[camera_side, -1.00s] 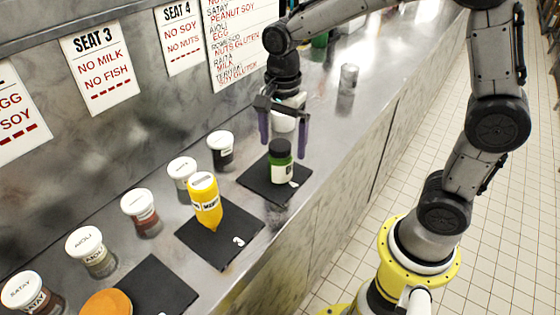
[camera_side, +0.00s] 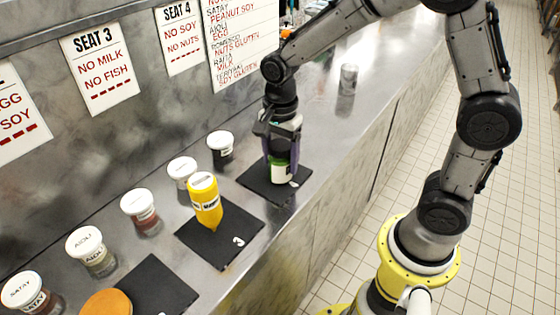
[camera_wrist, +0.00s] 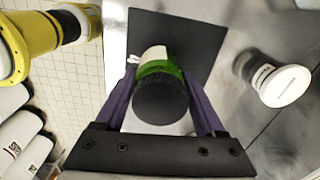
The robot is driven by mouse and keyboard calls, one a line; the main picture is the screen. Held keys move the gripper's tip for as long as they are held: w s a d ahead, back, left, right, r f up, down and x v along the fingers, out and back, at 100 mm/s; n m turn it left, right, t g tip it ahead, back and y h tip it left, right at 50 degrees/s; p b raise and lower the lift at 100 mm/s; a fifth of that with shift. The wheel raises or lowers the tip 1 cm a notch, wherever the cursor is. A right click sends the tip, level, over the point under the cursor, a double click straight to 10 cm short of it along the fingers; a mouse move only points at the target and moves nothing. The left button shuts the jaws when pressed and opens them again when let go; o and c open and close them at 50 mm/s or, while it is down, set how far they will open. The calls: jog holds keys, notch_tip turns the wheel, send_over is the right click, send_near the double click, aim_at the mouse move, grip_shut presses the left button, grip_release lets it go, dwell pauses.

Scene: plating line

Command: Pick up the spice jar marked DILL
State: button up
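A green jar with a dark lid and a white label (camera_side: 280,171) stands on a black mat (camera_side: 256,184) in the side view. Its label is too small to read, so I cannot tell whether it says DILL. In the wrist view the jar (camera_wrist: 160,95) shows from above, between my two purple fingers. My gripper (camera_side: 281,172) is lowered around the jar, one finger on each side. In the wrist view my gripper (camera_wrist: 160,88) looks open, with small gaps beside the lid. The fingers partly hide the jar in the side view.
A yellow bottle (camera_side: 206,203) stands on a neighbouring black mat (camera_side: 228,256). White-lidded jars, including AIOLI (camera_side: 92,252) and SATAY (camera_side: 32,294), line the wall side. A dark white-lidded jar (camera_side: 221,148) stands near my gripper. A glass (camera_side: 347,79) stands farther along the counter.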

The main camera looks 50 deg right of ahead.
jog(key=c, duration=0.7)
grip_shut()
jog(key=shift+r, duration=0.2)
